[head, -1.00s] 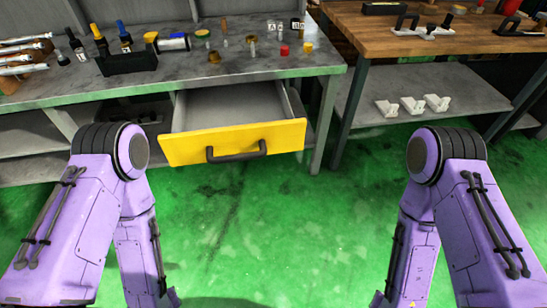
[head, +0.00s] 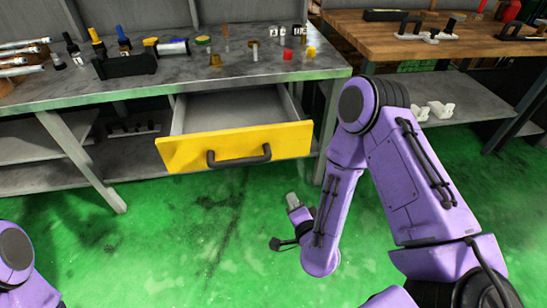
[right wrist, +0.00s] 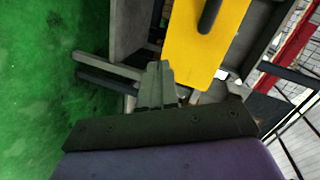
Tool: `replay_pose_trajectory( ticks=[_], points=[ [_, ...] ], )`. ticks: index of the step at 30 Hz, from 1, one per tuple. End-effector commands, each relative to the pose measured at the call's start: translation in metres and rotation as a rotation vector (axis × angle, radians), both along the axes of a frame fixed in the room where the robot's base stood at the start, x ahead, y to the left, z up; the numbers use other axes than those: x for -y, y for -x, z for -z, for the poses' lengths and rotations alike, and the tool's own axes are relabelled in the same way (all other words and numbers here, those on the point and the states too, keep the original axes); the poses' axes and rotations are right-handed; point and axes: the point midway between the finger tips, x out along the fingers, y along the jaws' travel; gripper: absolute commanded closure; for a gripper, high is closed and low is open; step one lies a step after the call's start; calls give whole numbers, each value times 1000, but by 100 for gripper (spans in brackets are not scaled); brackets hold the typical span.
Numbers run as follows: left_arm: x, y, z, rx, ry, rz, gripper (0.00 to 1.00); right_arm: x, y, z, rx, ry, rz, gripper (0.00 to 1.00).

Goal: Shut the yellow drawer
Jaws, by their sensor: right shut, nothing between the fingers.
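The yellow drawer (head: 190,154) hangs open under the grey workbench, pulled out toward me. Its dark handle (head: 239,155) is on the front, and its grey inside looks empty. My right gripper (head: 293,201) is below and in front of the drawer's right part, apart from it, with nothing held. In the right wrist view its fingers (right wrist: 157,84) are together, and the yellow front (right wrist: 207,45) with part of the handle (right wrist: 210,14) lies beyond them. Of my left arm only a purple part shows at the lower left; its gripper is out of view.
The grey workbench (head: 200,72) carries bottles, a black holder (head: 125,66) and several small parts. A wooden table (head: 450,42) stands at the right, with white parts (head: 435,110) on its lower shelf. The green floor before the drawer is clear.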

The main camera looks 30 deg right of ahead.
Motion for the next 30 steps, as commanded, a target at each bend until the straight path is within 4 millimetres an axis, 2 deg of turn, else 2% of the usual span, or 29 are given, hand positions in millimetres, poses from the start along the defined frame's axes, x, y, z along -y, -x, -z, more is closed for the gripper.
replay_pose_trajectory(
  ticks=[1, 3, 7, 11, 24, 30],
  points=[
    [0, 0, 17, 0, 0, 0, 33, 2, -16, -9, 126, -97, 49, 100],
    [0, 0, 22, 0, 0, 0, 33, 4, -29, -31, 263, -212, 96, 100],
    [0, 0, 21, 0, 0, 0, 33, 9, -41, -51, 363, -304, 131, 100],
    [0, 0, 14, 0, 0, 0, 33, 15, -59, -54, 366, -304, 134, 100],
    [0, 0, 5, 0, 0, 0, 33, 40, -147, -51, 361, -299, 131, 100],
    [0, 0, 5, 0, 0, 0, 33, 46, -168, -51, 359, -299, 129, 100]
  ],
)
